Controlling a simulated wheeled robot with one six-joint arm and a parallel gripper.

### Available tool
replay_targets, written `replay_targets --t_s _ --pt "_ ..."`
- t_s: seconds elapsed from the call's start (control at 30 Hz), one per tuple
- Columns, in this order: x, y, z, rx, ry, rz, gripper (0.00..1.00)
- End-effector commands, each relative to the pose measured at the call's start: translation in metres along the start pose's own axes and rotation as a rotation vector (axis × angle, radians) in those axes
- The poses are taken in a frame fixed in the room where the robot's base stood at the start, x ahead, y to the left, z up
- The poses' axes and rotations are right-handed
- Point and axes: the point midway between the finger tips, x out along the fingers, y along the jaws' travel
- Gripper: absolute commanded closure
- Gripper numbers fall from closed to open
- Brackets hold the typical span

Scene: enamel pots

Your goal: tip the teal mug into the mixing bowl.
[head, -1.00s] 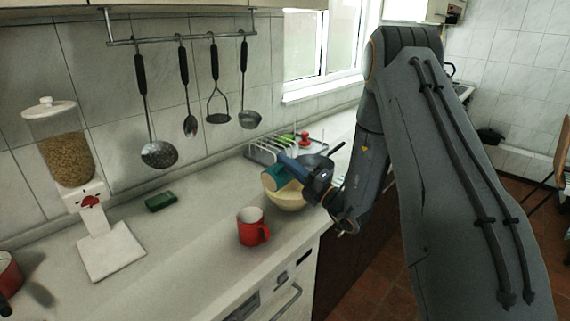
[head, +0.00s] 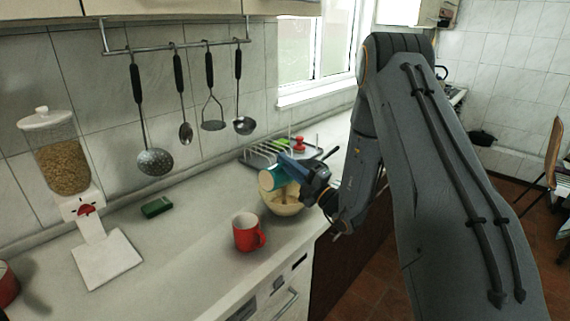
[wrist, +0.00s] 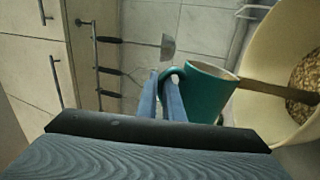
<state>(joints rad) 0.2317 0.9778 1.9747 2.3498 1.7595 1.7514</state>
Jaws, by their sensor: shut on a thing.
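The teal mug (head: 267,180) is tipped well over on its side above the cream mixing bowl (head: 284,209), with its mouth toward the bowl. My gripper (head: 288,166) is shut on the mug's handle; in the wrist view my two fingers (wrist: 161,98) close on the handle of the teal mug (wrist: 207,92). A brown stream (wrist: 275,90) runs from the mug's mouth into the bowl (wrist: 262,112). A heap of brown grains (wrist: 305,82) lies in the bowl. The inside of the mug is hidden.
A red mug (head: 246,234) stands on the counter (head: 180,260) in front of the bowl. A dish rack (head: 262,153) is behind the bowl. A green sponge (head: 156,207) and a cereal dispenser (head: 64,165) are to the left. Utensils hang on the wall.

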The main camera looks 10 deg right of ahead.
Motion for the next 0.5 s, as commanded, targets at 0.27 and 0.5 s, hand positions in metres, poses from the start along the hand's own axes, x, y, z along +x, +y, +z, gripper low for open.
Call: replay_targets --t_s 0.27,0.5 --pt "0.001 0.003 0.008 0.068 -0.023 -0.001 1.00" --pt "0.002 0.004 0.014 0.128 -0.042 -0.002 1.00"
